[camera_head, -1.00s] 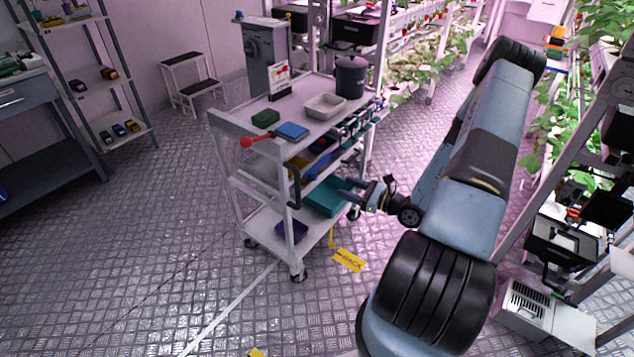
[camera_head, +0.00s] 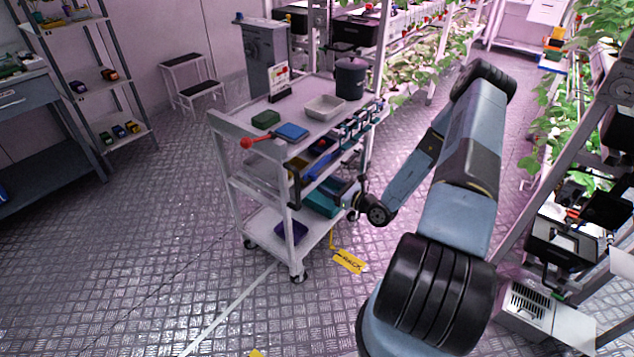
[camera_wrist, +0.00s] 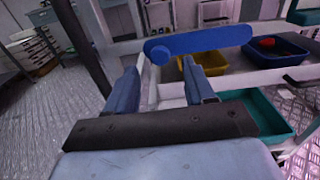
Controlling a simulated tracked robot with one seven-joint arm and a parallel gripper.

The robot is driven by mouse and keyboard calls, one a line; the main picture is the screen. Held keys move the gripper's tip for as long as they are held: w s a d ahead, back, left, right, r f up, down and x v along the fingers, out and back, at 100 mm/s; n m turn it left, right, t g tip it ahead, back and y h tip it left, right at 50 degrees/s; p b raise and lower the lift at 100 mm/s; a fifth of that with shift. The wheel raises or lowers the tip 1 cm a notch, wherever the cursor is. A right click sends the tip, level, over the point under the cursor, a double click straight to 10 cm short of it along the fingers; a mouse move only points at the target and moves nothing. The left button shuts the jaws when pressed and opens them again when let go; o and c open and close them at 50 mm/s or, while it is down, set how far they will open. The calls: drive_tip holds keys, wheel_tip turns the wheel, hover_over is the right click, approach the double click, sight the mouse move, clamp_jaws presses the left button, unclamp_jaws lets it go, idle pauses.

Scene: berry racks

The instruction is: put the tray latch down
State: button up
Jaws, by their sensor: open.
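The tray latch, a long blue bar with a round hub at one end, lies nearly level across the wrist view (camera_wrist: 205,42). It crosses in front of the cart's middle shelf. In the head view a blue bar (camera_head: 323,170) slants across that shelf's end. My gripper (camera_wrist: 160,70) is open, its fingertips just below the hub end of the bar. Whether a finger touches the bar I cannot tell. In the head view my gripper (camera_head: 346,190) is at the cart's side, partly hard to make out.
A yellow tray (camera_wrist: 203,67) and a dark blue tray with a red item (camera_wrist: 285,55) sit behind the bar. A teal tray (camera_wrist: 262,113) is lower down. The white cart (camera_head: 222,125) has posts close to my gripper. The floor left of the cart is clear.

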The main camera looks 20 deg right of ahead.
sight(316, 179)
drive_tip(key=shift+x, duration=2.05)
clamp_jaws()
